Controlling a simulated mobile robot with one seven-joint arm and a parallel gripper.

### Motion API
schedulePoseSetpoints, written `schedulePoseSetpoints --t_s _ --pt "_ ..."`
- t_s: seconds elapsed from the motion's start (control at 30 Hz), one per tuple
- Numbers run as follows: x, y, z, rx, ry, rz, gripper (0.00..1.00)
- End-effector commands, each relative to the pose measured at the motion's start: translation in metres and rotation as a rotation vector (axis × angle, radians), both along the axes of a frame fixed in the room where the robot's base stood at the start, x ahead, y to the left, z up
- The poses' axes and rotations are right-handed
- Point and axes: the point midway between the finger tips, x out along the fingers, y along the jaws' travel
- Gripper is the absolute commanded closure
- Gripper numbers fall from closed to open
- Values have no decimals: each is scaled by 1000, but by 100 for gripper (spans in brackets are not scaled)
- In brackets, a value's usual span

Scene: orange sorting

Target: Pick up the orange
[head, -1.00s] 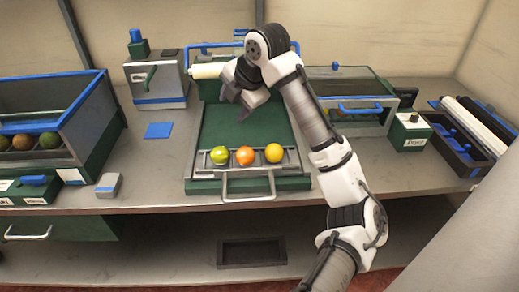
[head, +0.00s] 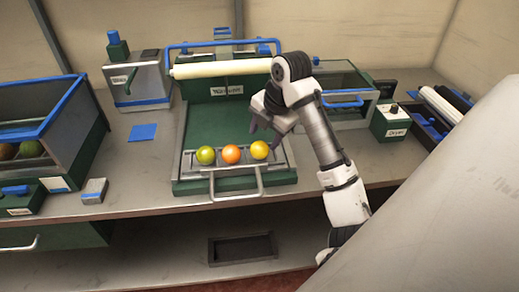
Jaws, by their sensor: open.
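Three round fruits sit in a row on the rack at the front of a green tray (head: 215,110). A green fruit (head: 206,155) is at the left, the orange (head: 231,154) is in the middle, and a yellow-orange fruit (head: 260,150) is at the right. My gripper (head: 264,136) is open and points down above and close to the right fruit, to the right of the orange. Whether its fingers touch that fruit cannot be told. The orange is in full view and apart from my gripper.
A metal handle (head: 236,184) sticks out at the tray's front. A white roller (head: 222,68) with a blue bar lies behind the tray. A blue-rimmed bin (head: 88,98) stands at the left, and a green box (head: 392,122) at the right. Bare table lies around a blue square (head: 143,132).

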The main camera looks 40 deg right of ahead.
Motion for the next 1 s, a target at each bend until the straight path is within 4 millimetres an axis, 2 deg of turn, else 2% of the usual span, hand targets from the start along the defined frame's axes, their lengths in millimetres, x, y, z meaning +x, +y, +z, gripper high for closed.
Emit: schedulePoseSetpoints --t_s 0.4,0.67,0.9,1.0 --pt "13 0 -47 1 0 -1 46" --pt "14 1 -51 0 0 0 46" --pt "14 1 -50 0 -1 0 76" --pt "14 1 -50 0 -1 0 76"
